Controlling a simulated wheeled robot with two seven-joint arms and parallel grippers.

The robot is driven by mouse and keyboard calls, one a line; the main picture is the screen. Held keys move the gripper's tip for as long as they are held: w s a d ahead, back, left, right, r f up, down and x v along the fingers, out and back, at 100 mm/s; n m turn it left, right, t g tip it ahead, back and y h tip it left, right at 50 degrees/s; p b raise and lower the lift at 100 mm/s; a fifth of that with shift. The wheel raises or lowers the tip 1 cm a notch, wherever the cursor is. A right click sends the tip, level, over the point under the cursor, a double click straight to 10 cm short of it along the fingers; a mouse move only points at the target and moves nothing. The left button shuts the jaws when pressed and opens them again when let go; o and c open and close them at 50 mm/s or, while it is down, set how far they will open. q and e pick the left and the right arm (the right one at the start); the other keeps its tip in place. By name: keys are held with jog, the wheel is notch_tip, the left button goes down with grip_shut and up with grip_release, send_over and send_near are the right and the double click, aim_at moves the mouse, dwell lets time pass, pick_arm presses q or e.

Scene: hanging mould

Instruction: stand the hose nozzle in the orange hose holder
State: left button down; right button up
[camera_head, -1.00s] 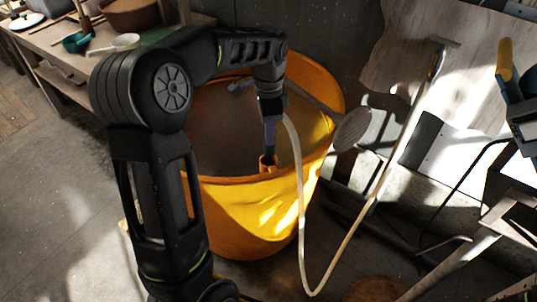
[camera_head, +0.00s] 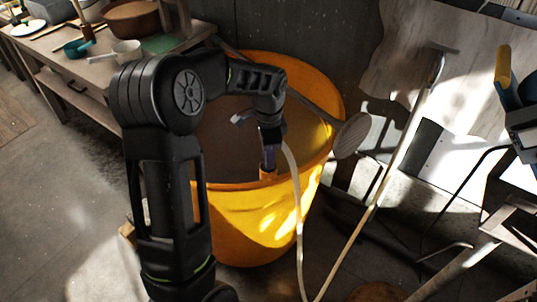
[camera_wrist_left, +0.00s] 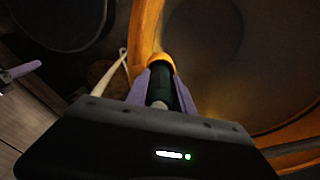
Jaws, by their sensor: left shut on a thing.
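My left gripper (camera_head: 268,154) reaches over the big orange tub and points down just inside its near rim. Its purple fingers are shut on the hose nozzle (camera_wrist_left: 159,84), a dark green piece between them in the left wrist view. A small orange holder (camera_head: 268,174) shows right below the fingertips at the tub's near rim. In the wrist view the nozzle's far end meets an orange piece (camera_wrist_left: 160,62) that looks like this holder. I cannot tell how deep the nozzle sits in it. A pale hose (camera_head: 298,205) runs from the gripper down outside the tub.
The orange tub (camera_head: 255,232) stands on the floor. A round paddle (camera_head: 352,135) on a handle leans over its right rim. A wooden bench (camera_head: 60,50) with pots is at the back left. Metal frames and a tilted board crowd the right. Floor at the left is clear.

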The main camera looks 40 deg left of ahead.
pick_arm(q)
jog(key=shift+f, duration=0.35)
jog(key=c, duration=1.1)
grip_release()
jog(key=shift+r, duration=0.15)
notch_tip(320, 180, up, 12)
jog(key=shift+r, duration=0.25)
